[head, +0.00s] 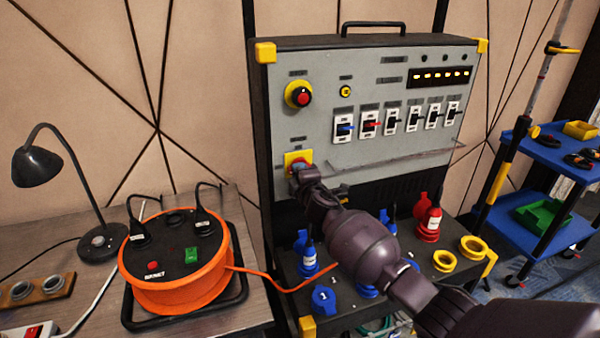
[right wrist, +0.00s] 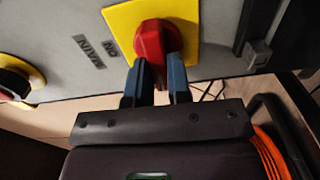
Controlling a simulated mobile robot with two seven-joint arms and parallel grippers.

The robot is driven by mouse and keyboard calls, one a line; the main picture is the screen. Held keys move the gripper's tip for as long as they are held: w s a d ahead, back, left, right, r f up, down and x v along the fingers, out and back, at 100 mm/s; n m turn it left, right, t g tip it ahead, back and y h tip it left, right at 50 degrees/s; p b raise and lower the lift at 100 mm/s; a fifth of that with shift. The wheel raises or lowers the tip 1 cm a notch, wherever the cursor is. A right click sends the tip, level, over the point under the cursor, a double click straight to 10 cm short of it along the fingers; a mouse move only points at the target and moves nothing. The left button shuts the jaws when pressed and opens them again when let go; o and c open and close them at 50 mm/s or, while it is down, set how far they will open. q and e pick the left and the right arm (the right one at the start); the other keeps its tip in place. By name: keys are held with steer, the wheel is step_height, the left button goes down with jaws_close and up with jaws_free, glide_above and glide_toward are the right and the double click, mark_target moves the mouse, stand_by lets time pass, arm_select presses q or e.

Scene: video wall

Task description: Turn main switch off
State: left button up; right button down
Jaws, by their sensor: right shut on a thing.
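The main switch is a red rotary knob (right wrist: 155,42) on a yellow plate (right wrist: 190,22), with "MAIN" and "ON" labels beside it in the right wrist view. In the head view its yellow plate (head: 291,157) is at the lower left of the grey panel (head: 360,80), and the knob is mostly hidden by my gripper. My right gripper (right wrist: 160,80) is shut on the red knob, with one blue-padded finger on each side. It also shows in the head view (head: 301,170). My left gripper is not in view.
A red button on a yellow base (head: 300,95) sits above the switch. Several breakers (head: 392,121) line the panel to the right. An orange cable reel (head: 180,262) and a black lamp (head: 60,170) stand on the table at left. Sockets and plugs (head: 310,255) sit below.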

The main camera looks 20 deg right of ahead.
steer(key=shift+n, duration=0.3)
steer(key=c, duration=1.2)
jaws_free()
steer(key=shift+o, duration=0.7)
steer(key=s+p, duration=0.2)
steer(key=s, duration=0.9)
steer(key=shift+d, duration=0.15)
steer(key=shift+w, duration=0.1)
